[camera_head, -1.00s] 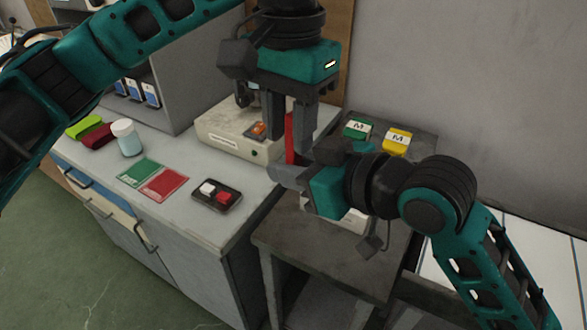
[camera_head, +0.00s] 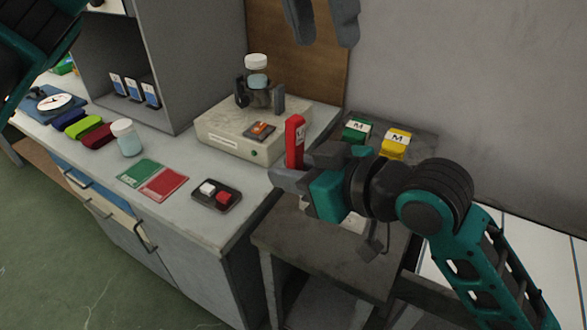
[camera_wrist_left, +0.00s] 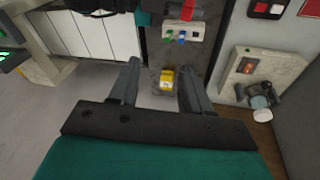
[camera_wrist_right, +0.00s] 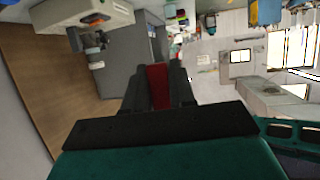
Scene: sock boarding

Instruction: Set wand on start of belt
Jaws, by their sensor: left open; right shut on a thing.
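My right gripper (camera_head: 290,178) is shut on a red bar (camera_head: 295,140), which stands upright above its fingers. The bar also shows between the fingers in the right wrist view (camera_wrist_right: 158,85). I cannot tell for sure whether this bar is the wand. My left gripper (camera_head: 322,38) is at the top edge of the head view, with only its fingers showing. It is open and empty, high above the bar, and its spread fingers show in the left wrist view (camera_wrist_left: 158,70). I cannot make out a belt.
A pale box (camera_head: 222,128) with an orange switch (camera_head: 259,130) and a clamped jar (camera_head: 257,78) stands behind. Green (camera_head: 357,131) and yellow (camera_head: 396,143) "M" blocks sit on the dark stand (camera_head: 330,262). The counter's front has bare room.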

